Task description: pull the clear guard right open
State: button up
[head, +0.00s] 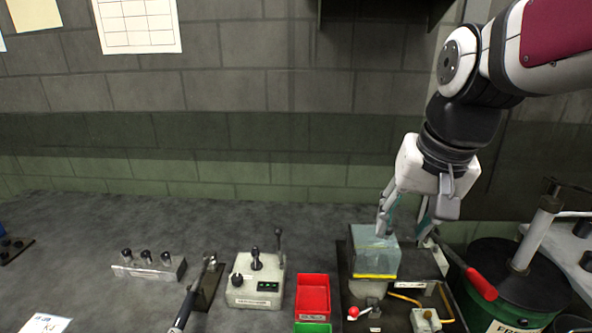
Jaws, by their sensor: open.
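The clear guard (375,251) is a see-through box with a yellow strip along its lower front edge. It sits on the bolt former (343,280), a dark-based machine at the right of the bench, and looks closed over a pale block. My gripper (404,228) points down just above and behind the guard's top. Its fingers are apart, one near the guard's top back edge and one to the right of it. Whether a finger touches the guard I cannot tell. Any handle on the guard is not clear to see.
A red-handled lever (480,284) slants right of the guard. A red-knobbed lever (353,312) and a yellow cable (405,299) are in front. A red bin (312,294), control box (256,280) and green drum (515,285) stand nearby. The bench's back left is clear.

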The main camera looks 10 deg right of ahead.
jog(key=w+d+r+m+p, duration=0.1)
jog(key=w+d+m+p, duration=0.25)
jog(key=w+d, duration=0.2)
jog(key=m+y+p, duration=0.2)
jog(key=m, duration=0.1)
send_near(391, 228)
jog(key=p+x, duration=0.1)
jog(key=x, duration=0.8)
jog(key=shift+a, duration=0.1)
grip_shut()
